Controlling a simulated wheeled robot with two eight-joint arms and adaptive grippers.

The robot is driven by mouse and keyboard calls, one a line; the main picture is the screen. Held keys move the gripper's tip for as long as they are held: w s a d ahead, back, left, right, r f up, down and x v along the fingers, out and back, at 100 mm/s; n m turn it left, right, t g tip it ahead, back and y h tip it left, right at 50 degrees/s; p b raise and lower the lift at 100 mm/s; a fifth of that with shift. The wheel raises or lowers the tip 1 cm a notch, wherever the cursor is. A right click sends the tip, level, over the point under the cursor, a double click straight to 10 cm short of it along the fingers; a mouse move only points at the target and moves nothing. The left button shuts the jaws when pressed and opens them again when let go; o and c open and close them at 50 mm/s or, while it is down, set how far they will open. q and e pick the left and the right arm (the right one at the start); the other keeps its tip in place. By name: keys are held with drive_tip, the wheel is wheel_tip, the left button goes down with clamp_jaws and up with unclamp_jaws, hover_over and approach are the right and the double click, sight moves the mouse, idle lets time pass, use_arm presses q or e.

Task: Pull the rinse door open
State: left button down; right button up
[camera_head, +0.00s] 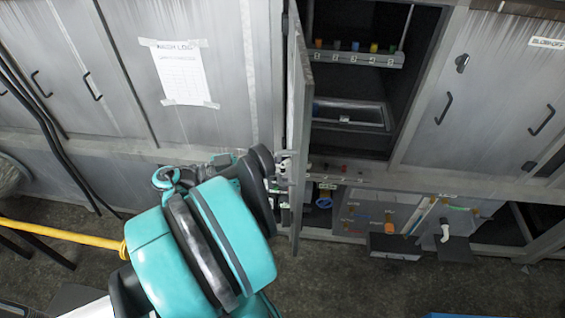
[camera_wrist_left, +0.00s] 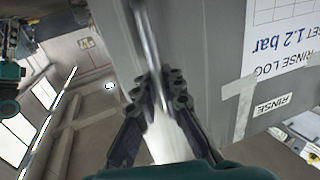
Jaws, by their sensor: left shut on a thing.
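The rinse door (camera_head: 299,130) stands swung open and shows nearly edge-on in the head view, at the left side of an open compartment (camera_head: 345,90). My left gripper (camera_head: 282,168) is at the lower part of this door. In the left wrist view, the gripper (camera_wrist_left: 163,92) is shut on a shiny upright bar (camera_wrist_left: 148,35), which looks like the door handle. The door face (camera_wrist_left: 205,60) beside it carries an upside-down rinse log sheet (camera_wrist_left: 280,40) and a RINSE label (camera_wrist_left: 273,105).
The open compartment holds a rack (camera_head: 350,58) with several coloured caps and a tray (camera_head: 350,115) below. A closed panel with a wash log (camera_head: 182,72) is at left. A yellow hose (camera_head: 60,231) runs at lower left. Pipework and valves (camera_head: 395,225) stick out at lower right.

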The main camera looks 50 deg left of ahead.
sight(299, 127)
use_arm(q)
drive_tip(key=c, duration=1.6)
unclamp_jaws()
drive_tip(key=shift+d, duration=0.1)
wheel_tip(299, 127, up, 10)
